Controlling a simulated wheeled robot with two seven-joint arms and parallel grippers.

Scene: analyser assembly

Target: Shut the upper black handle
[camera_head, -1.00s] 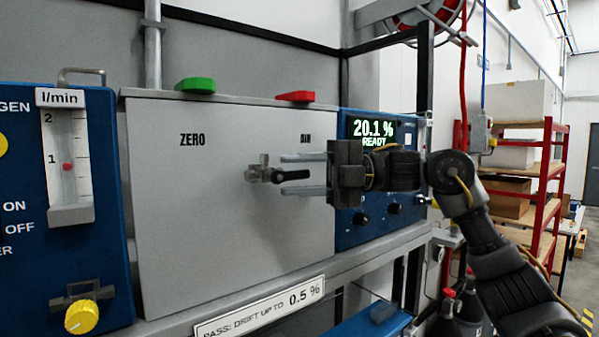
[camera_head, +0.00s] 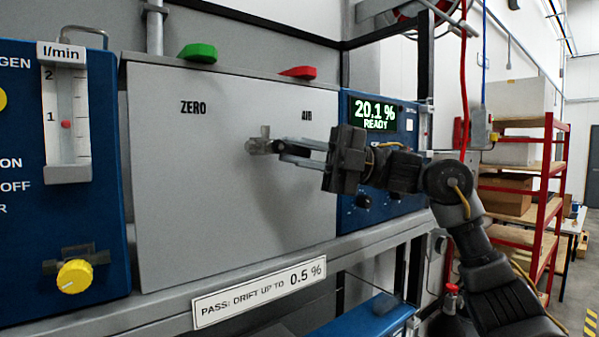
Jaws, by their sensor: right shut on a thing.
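The upper black handle (camera_head: 281,142) is a short black lever on a small grey valve fitting (camera_head: 261,143), in the middle of the grey panel below the ZERO and AIR labels. It points right from the fitting, roughly level. My right gripper (camera_head: 288,152) comes in from the right, with its pale fingers shut on the lever. The fingers and palm hide the lever's outer part. My left gripper is not in view.
Green (camera_head: 198,53) and red (camera_head: 297,72) handles lie on top of the grey panel (camera_head: 220,210). The display (camera_head: 373,113) reads 20.1 % READY.

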